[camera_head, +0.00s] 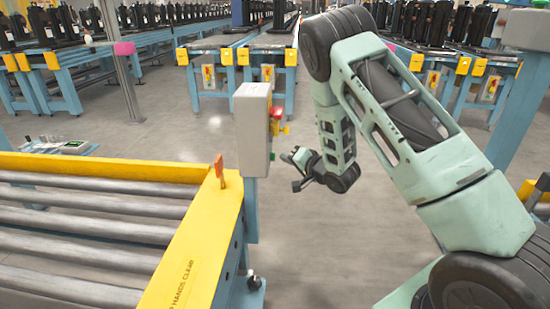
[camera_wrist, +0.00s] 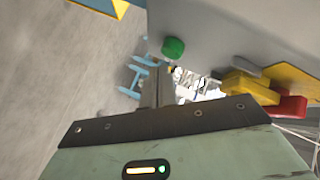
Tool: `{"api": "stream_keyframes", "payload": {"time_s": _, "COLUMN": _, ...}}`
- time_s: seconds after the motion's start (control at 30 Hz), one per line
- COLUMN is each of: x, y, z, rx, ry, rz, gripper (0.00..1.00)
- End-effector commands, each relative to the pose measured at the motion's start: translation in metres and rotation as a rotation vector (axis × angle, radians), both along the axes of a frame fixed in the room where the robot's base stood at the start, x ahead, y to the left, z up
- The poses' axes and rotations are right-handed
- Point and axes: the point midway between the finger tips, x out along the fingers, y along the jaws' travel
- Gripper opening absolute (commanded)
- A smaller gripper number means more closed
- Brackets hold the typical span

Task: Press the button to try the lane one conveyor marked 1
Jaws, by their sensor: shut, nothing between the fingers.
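A grey control box (camera_head: 253,130) stands on a blue post at the corner of the near roller conveyor (camera_head: 205,250). A red and yellow part (camera_head: 277,122) sticks out of its right side. In the wrist view, the box (camera_wrist: 225,30) shows a round green button (camera_wrist: 173,48), with a yellow block (camera_wrist: 250,87) and a red part (camera_wrist: 290,108) to the right. My gripper (camera_head: 291,157) is shut and empty, just right of the box and below the red part. In the wrist view, my dark fingers (camera_wrist: 158,88) point towards the green button. I cannot tell whether they touch it. No number 1 is readable.
The near conveyor has yellow rails and metal rollers, with an orange piece (camera_head: 219,168) upright at its corner. Other blue conveyors with yellow ends (camera_head: 210,57) stand at the back. The grey floor (camera_head: 320,240) between is clear.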

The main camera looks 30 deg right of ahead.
Motion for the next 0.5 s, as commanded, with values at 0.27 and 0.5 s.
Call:
{"api": "stream_keyframes", "payload": {"time_s": 0.27, "x": 0.0045, "y": 0.0063, "z": 0.0005, "rx": 0.001, "ry": 0.0, "rz": 0.0, "gripper": 0.0}}
{"api": "stream_keyframes", "payload": {"time_s": 0.5, "x": 0.0045, "y": 0.0065, "z": 0.0004, "rx": 0.0, "ry": 0.0, "rz": 0.0, "gripper": 0.0}}
